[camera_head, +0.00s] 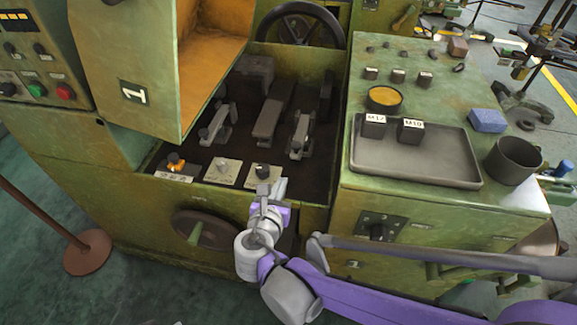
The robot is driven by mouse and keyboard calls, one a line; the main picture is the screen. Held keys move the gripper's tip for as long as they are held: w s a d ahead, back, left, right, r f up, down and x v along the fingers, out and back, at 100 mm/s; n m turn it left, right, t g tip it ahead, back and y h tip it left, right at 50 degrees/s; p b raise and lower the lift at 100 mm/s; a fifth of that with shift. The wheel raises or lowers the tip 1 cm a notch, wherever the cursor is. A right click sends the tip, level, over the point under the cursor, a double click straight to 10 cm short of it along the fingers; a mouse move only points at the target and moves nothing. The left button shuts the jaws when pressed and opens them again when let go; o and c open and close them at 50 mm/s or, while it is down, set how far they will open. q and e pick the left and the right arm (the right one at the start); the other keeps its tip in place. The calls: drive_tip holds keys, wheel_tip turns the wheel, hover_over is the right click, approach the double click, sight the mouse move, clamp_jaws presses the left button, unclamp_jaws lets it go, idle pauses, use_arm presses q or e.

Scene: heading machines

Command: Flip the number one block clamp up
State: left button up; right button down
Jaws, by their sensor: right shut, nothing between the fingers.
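Block clamps sit in the dark recess of the green machine: a grey clamp at the left (217,123), a dark one in the middle (271,112) and a grey one at the right (300,135). I cannot tell from any readable mark which is number one. My right gripper (271,188) is shut and empty at the recess's front edge, in front of the right clamp and apart from it. It partly covers the area by the right small plate. My left gripper is not in view.
Small plates with knobs (222,171) line the recess front. An open green panel marked 1 (133,91) overhangs the left. The right machine top holds a grey tray (432,168) with two labelled blocks, a dark cup (513,159) and a blue block (488,121). A handwheel (204,229) is below.

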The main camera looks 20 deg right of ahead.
drive_tip(key=b+x, duration=0.2)
drive_tip(key=x, duration=0.8)
idle(0.3)
